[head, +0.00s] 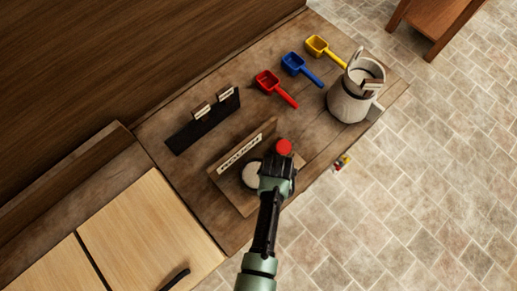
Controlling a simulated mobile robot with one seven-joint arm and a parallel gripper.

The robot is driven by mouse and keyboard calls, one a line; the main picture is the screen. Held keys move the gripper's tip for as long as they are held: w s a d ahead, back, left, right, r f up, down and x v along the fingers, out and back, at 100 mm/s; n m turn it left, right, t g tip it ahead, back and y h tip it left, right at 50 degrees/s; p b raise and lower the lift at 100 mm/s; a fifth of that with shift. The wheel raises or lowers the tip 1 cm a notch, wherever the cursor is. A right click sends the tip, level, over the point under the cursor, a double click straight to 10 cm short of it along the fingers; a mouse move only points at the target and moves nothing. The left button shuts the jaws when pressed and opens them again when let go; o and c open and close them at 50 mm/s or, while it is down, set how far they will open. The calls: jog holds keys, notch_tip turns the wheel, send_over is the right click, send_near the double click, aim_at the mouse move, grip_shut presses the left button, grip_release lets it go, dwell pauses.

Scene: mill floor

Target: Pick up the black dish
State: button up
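A small round dish with a dark rim (243,183) and pale contents sits on a wooden stand (227,187) with a label board, on the worktop in the head view. It appears to be the black dish, though its right side is hidden behind my gripper. My gripper (279,165) is over the right side of the stand, right beside or above the dish. The fingers are seen from above and behind, so I cannot tell whether they are open or touch the dish. A red round thing (284,147) shows just beyond the gripper's end.
Red (268,82), blue (293,64) and yellow (317,46) scoops lie at the back. A pale jug (348,104) with things in it stands at the right. A black strip with labels (195,131) lies at the left. A small colourful item (342,162) appears beyond the front edge.

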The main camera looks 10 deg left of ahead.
jog(key=shift+f, duration=0.25)
grip_shut()
dwell(0.3)
